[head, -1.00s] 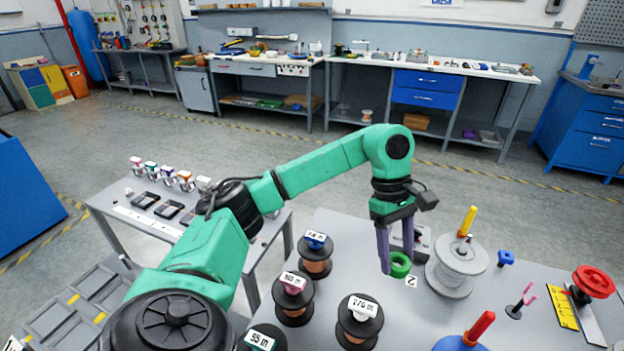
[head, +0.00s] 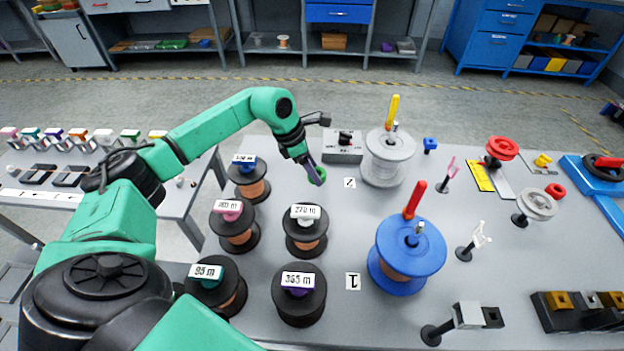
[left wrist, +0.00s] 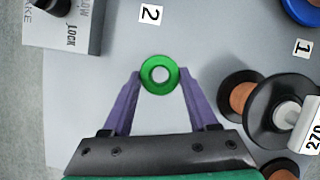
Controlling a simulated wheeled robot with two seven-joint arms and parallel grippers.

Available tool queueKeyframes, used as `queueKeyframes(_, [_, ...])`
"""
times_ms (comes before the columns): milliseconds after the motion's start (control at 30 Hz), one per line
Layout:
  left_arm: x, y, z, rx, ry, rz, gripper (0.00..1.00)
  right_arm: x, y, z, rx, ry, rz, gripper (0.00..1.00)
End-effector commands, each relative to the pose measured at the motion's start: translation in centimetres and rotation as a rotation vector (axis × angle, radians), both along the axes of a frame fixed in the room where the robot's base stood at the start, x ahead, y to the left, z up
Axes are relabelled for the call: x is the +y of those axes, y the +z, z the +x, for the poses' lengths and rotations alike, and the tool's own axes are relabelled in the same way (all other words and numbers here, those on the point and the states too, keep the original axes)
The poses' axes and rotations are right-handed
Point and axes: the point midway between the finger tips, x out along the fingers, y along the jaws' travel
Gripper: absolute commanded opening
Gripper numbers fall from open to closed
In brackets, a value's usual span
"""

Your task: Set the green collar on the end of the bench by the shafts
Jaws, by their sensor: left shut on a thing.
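The green collar (left wrist: 148,86) is a ring with a pale hole, gripped between the two purple fingers of my left gripper (left wrist: 159,85) in the left wrist view. In the head view my left gripper (head: 316,174) holds the green collar (head: 319,169) over the far left part of the grey bench (head: 340,225), close to the label 2. Whether the collar touches the bench top I cannot tell. A grey-white reel on a shaft (head: 388,160) and a blue reel on a shaft (head: 406,258) stand to the right. My right gripper does not show.
Several copper wire spools with length tags (head: 306,230) stand left of and below the collar. A grey lock box (head: 343,148) lies just behind it. A red knob (head: 502,149) and a red ring (head: 555,190) are at the right. A side table (head: 180,208) stands at the left.

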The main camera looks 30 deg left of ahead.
Motion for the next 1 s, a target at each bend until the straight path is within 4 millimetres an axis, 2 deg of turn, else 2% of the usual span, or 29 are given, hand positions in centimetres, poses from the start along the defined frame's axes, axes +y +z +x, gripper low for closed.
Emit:
queueKeyframes(233, [0.0,-4.3,0.0,0.003,0.0,0.0,0.05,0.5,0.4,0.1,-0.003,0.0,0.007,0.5])
queueKeyframes(567, [0.0,-5.0,0.0,0.0,-0.001,0.001,0.05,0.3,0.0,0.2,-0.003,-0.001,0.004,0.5])
queueKeyframes(600, [0.0,-5.0,0.0,0.0,-0.001,0.001,0.63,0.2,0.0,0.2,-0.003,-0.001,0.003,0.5])
queueKeyframes(667, [0.0,-4.9,0.0,0.0,-0.001,0.001,0.86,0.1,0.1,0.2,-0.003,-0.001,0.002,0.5])
queueKeyframes(700, [0.0,-4.9,0.0,0.0,-0.001,0.001,0.89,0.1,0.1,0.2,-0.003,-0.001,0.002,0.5])
queueKeyframes(1000, [0.0,-4.6,0.0,0.0,-0.001,0.001,0.89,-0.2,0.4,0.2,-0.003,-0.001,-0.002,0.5])
